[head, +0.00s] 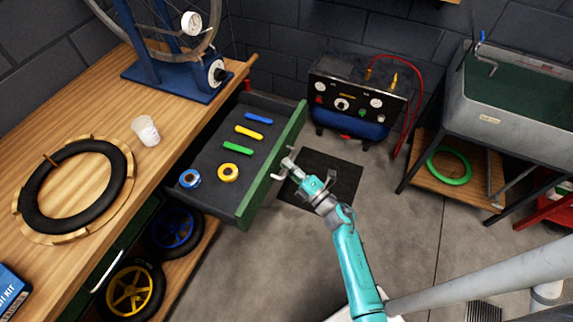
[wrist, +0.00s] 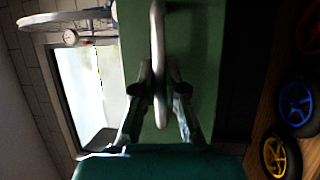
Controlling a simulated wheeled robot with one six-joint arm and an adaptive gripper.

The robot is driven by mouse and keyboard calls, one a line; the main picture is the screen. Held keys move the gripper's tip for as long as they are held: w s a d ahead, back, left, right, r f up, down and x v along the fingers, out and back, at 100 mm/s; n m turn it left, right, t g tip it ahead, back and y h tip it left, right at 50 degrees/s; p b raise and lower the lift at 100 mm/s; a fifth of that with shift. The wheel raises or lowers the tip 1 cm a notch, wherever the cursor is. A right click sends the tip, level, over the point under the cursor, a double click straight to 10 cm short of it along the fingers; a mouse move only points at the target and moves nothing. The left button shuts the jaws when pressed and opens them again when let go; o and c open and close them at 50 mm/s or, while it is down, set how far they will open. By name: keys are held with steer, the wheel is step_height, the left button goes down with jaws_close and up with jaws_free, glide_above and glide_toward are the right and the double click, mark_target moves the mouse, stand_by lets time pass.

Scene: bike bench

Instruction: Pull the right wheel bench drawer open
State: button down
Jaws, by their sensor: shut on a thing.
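The right wheel bench drawer (head: 205,152) stands pulled out from under the bench top. Its green front (head: 272,168) faces my arm, and it also fills the middle of the wrist view (wrist: 205,60). A pale bar handle (wrist: 157,45) runs along that front. My gripper (head: 287,170) is at the handle; in the wrist view its two fingers (wrist: 160,85) are closed on the bar from both sides. Inside the drawer lie blue (head: 258,117), yellow (head: 249,132) and green (head: 238,149) tyre levers, a blue tape roll (head: 190,178) and a yellow one (head: 228,172).
The wooden bench top (head: 100,110) holds a tyre (head: 72,190), a cup (head: 146,131) and a blue wheel stand (head: 175,78). Small wheels (head: 135,290) sit on the shelf below. A compressor (head: 350,100) stands behind a dark mat (head: 335,182).

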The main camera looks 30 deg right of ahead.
steer(key=c, duration=1.2)
jaws_free()
steer(key=v, duration=1.2)
steer(key=s+a+r+m+g+h, duration=0.1)
steer(key=s+a+r+m, duration=0.2)
steer(key=s, duration=0.7)
steer(key=s+a+r+m+g+h, duration=0.2)
steer(key=s+a+r+m, duration=0.2)
steer(key=s+m, duration=0.5)
steer(key=s+a+r+m+g+h, duration=0.1)
steer(key=s+a+r+m, duration=0.3)
steer(key=s+r+m, duration=0.3)
steer(key=s, duration=0.3)
steer(key=shift+s+r+m+g, duration=0.3)
steer(key=shift+s+m, duration=0.05)
steer(key=shift+m, duration=0.05)
